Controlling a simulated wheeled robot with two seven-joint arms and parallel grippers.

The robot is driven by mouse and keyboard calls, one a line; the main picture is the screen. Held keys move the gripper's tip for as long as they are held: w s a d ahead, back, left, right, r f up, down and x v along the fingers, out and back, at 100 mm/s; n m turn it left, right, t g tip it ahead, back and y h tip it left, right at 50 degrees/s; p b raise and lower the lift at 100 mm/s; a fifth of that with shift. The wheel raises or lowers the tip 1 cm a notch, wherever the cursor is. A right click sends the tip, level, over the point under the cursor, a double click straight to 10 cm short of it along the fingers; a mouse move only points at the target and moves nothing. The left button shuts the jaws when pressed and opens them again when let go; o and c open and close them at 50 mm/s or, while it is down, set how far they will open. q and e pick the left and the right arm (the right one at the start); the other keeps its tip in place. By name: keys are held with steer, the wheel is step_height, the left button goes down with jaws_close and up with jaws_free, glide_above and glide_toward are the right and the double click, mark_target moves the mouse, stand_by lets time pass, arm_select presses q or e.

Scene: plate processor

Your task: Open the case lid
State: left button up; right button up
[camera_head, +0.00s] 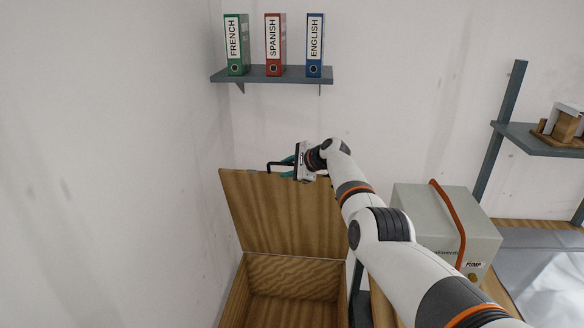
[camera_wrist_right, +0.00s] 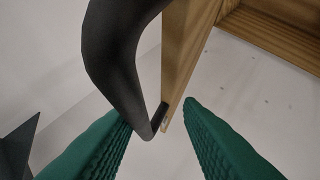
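The wooden case (camera_head: 292,275) stands low at the centre with its inside visible. Its lid (camera_head: 280,210) is raised, standing steeply up from the hinge side. A dark handle (camera_head: 275,166) sits at the lid's top edge. My right gripper (camera_head: 287,164) is at this top edge beside the handle. In the right wrist view, the green fingers (camera_wrist_right: 158,112) are spread apart. The curved handle (camera_wrist_right: 122,50) crosses near the left fingertip, and the lid's edge (camera_wrist_right: 182,60) shows between and beyond the fingertips. I cannot tell whether they touch. My left gripper is out of view.
A shelf (camera_head: 272,79) with green, red and blue binders is on the wall above the lid. A grey pump box (camera_head: 440,225) with an orange strap stands right of the case, near my right arm. The wall is close on the left.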

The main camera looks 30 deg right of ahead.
steer(key=shift+r, duration=0.1)
steer(key=v, duration=1.2)
steer(key=shift+f, duration=0.2)
